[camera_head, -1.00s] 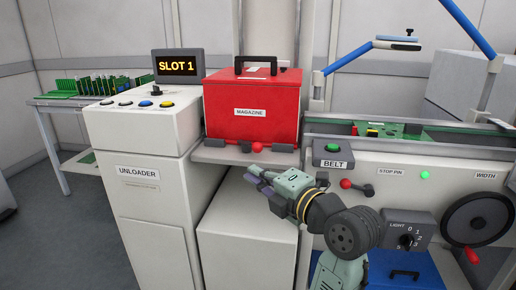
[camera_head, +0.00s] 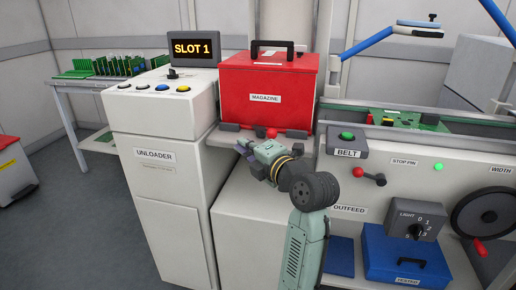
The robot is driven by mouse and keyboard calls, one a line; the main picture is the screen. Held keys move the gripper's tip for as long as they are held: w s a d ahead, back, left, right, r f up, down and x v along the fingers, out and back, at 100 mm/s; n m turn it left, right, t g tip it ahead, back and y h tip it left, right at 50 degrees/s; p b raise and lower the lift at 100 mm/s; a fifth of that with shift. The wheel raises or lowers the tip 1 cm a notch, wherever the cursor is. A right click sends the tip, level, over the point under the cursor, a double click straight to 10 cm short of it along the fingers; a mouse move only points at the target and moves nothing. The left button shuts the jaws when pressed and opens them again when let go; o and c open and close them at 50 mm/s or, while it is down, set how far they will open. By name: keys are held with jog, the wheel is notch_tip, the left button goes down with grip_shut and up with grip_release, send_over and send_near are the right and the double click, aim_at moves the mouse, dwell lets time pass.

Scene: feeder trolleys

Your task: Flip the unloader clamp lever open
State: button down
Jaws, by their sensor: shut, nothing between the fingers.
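The unloader (camera_head: 160,135) is a white cabinet at centre left with a "SLOT 1" display. A red magazine box (camera_head: 265,85) with a black handle sits on the ledge at its right. A red ball knob (camera_head: 272,132), which looks like the clamp lever's end, shows at the ledge's front edge below the magazine; the lever's arm is hard to make out. My gripper (camera_head: 241,146) is shut and empty, just below and left of the knob, close to the ledge front. I cannot tell whether it touches anything.
A belt box (camera_head: 347,141) with a green button is right of my gripper. Below it is another red-knobbed lever (camera_head: 368,175). A light switch, a handwheel (camera_head: 484,216) and a blue bin (camera_head: 405,258) are further right. Open floor lies at lower left.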

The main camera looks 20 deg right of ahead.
aim_at(264, 132)
jog(key=d, duration=0.4)
jog(key=shift+s+r+p, duration=0.4)
jog(key=d+b, duration=0.1)
jog(key=b, duration=0.1)
jog(key=d+b, duration=0.1)
jog(key=b, duration=0.1)
jog(key=shift+s+d, duration=0.2)
jog(key=shift+s, duration=0.05)
